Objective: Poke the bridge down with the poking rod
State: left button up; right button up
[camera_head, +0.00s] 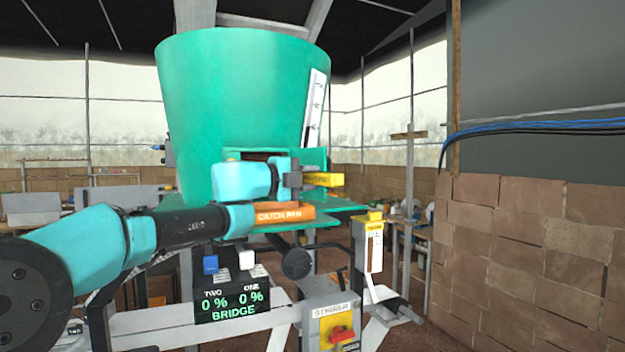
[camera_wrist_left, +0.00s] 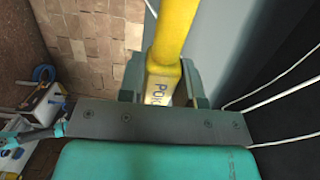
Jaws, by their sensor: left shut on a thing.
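My left gripper (camera_head: 300,180) is shut on the yellow poking rod (camera_head: 325,179), in front of the green vat (camera_head: 240,100). In the left wrist view the rod (camera_wrist_left: 176,35) runs up out of frame from between the fingers (camera_wrist_left: 163,88), its label partly readable as "POK". In the head view only a short yellow part of the rod shows, to the right of the fingers. A dark opening (camera_head: 258,156) in the vat's front is partly hidden behind my gripper. The bridge itself is not visible. My right gripper is out of view.
An orange catch pan (camera_head: 285,215) lies below my gripper. A white holder with yellow top (camera_head: 374,245) stands at the right. Below are a stirrer box (camera_head: 338,325) with a red switch and blue and white buttons. A brick wall (camera_head: 530,240) closes the right side.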

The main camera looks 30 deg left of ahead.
pick_arm(q)
jog(key=shift+w+a, duration=0.4)
jog(key=shift+a, duration=0.1)
jog(key=shift+w+a, duration=0.4)
jog(key=shift+a, duration=0.3)
jog(key=shift+w+a, duration=0.35)
jog(key=shift+a, duration=0.35)
jog(key=shift+w+a, duration=0.4)
jog(key=shift+a, duration=0.3)
jog(key=shift+d, duration=0.1)
jog(key=shift+s+d, duration=0.4)
jog(key=shift+d, duration=0.3)
jog(key=shift+s+d, duration=0.35)
jog(key=shift+d, duration=0.3)
jog(key=shift+s+d, duration=0.4)
jog(key=shift+d, duration=0.3)
jog(key=shift+w+a, duration=0.4)
jog(key=shift+a, duration=0.3)
jog(key=shift+w+a, duration=0.35)
jog(key=shift+a, duration=0.4)
jog(key=shift+w+a, duration=0.4)
jog(key=shift+a, duration=0.3)
jog(key=shift+d, duration=0.1)
